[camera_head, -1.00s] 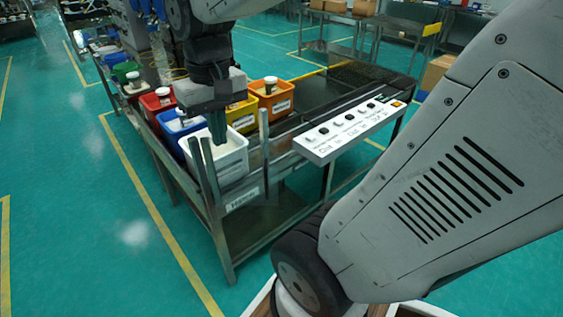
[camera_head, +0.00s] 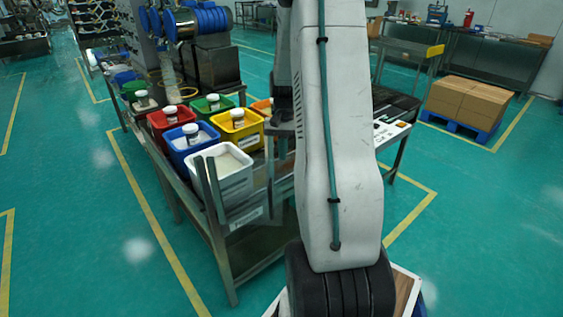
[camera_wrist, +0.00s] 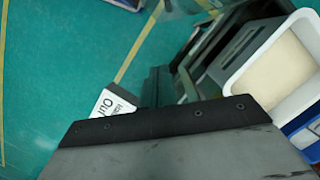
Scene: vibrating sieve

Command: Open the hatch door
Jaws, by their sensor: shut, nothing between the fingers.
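I cannot make out a hatch door in either view. A machine with blue round drums (camera_head: 205,20) and a dark body (camera_head: 218,68) stands at the back left in the head view, and it may bear the hatch. My gripper (camera_wrist: 157,87) shows in the wrist view as dark fingers beyond the grey wrist housing. It is shut and empty, above the bench edge, apart from the white bin (camera_wrist: 262,48). In the head view my arm hides the gripper.
The bench holds a white bin (camera_head: 220,178) of pale powder, with blue (camera_head: 193,158), red (camera_head: 172,131), yellow (camera_head: 238,141) and green (camera_head: 210,116) bins behind it. A white control panel (camera_head: 391,131) is partly hidden by my arm. Boxes (camera_head: 468,100) stand on a pallet at right.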

